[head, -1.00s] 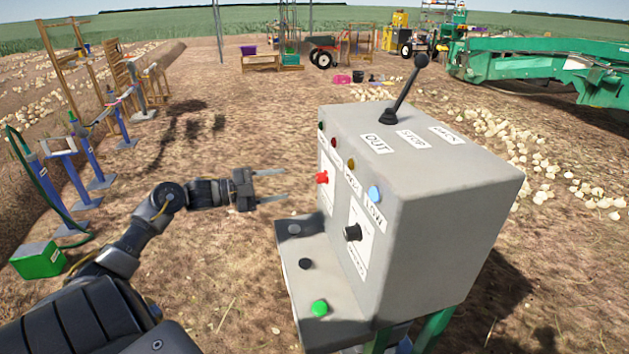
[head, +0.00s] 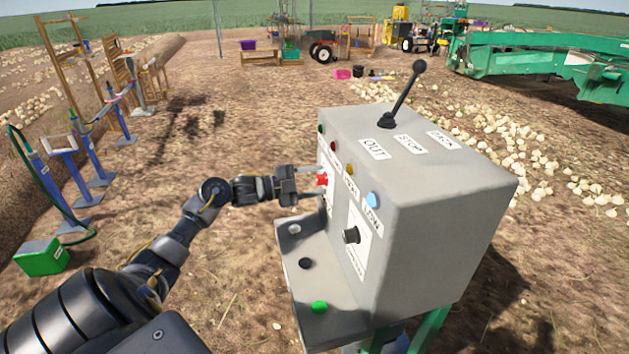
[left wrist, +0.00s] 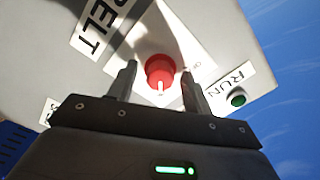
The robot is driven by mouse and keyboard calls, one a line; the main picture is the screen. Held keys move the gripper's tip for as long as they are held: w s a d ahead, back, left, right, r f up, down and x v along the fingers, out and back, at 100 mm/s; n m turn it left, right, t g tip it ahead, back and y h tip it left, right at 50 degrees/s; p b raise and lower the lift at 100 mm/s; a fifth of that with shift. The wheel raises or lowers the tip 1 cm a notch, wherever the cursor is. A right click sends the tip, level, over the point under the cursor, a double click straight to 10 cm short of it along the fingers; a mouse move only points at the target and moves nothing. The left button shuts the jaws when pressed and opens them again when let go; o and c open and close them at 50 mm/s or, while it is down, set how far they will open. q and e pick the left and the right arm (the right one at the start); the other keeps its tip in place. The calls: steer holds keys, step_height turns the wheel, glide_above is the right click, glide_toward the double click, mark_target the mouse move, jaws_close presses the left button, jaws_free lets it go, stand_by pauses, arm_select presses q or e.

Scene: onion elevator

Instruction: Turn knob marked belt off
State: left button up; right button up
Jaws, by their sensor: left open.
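The red belt knob (head: 321,179) is on the left-facing panel of the grey control box (head: 452,224). In the left wrist view the red knob (left wrist: 160,71) has a white pointer line and sits beside the label "BELT" (left wrist: 101,22). My left gripper (head: 318,181) is open at the panel, its fingers on either side of the red knob. In the left wrist view my left gripper's fingers (left wrist: 160,84) stand apart with a gap on each side of the knob. My right gripper is not in view.
A black knob (head: 351,235) is lower on the same panel. A black lever (head: 404,92) stands on top. A green box (head: 40,257) lies on the ground at left. Open soil lies left of the box.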

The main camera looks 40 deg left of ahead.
arm_select(q)
steer(key=shift+c, duration=0.4)
steer(key=c, duration=0.9)
